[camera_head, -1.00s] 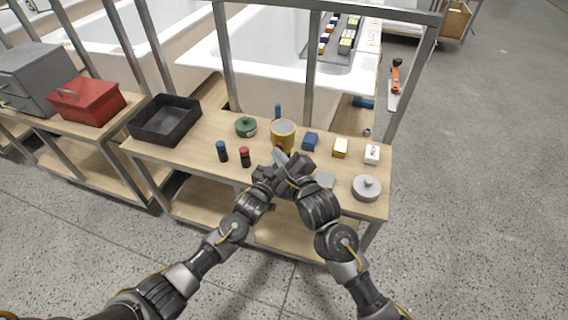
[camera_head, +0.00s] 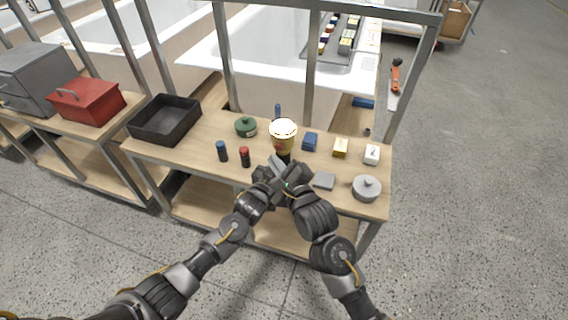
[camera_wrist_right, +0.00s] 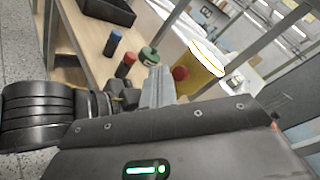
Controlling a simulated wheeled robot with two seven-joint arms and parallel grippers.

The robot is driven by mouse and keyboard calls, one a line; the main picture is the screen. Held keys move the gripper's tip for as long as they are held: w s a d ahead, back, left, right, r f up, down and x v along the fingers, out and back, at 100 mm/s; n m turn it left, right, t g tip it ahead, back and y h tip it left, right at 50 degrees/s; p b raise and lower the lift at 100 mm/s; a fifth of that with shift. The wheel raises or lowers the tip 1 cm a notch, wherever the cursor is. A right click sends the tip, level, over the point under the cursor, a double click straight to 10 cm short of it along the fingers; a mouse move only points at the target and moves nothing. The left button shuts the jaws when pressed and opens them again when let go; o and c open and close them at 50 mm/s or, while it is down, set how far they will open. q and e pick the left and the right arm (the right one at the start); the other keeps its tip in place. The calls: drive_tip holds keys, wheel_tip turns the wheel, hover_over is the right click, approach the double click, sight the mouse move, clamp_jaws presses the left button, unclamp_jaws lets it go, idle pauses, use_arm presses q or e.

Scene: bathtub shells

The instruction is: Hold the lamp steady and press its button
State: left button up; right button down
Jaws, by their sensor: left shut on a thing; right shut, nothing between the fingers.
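The lamp (camera_head: 284,134) stands on the wooden bench, a yellow cylinder with a bright, glowing top and a darker lower part. Its red button (camera_head: 279,148) faces my grippers, and it also shows in the right wrist view (camera_wrist_right: 180,73). My left gripper (camera_head: 268,171) is shut at the lamp's lower part; the contact is mostly hidden by the hands. My right gripper (camera_head: 278,162) is shut and empty, just in front of the button. In the right wrist view its grey fingers (camera_wrist_right: 158,88) appear apart from the button.
Blue-topped (camera_head: 222,151) and red-topped (camera_head: 245,157) cylinders stand left of the lamp. A green lidded pot (camera_head: 246,127) is behind them. A blue block (camera_head: 310,142), yellow block (camera_head: 340,148), white switch box (camera_head: 371,154), grey slab (camera_head: 324,181) and grey lidded pot (camera_head: 367,188) lie right.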

drive_tip(key=s, duration=0.2)
drive_tip(key=s+a, duration=0.1)
drive_tip(key=s, duration=0.1)
drive_tip(key=shift+s+a, duration=0.1)
drive_tip(key=shift+a, duration=0.1)
use_arm(q)
drive_tip(key=o, duration=1.2)
drive_tip(key=shift+s, duration=0.1)
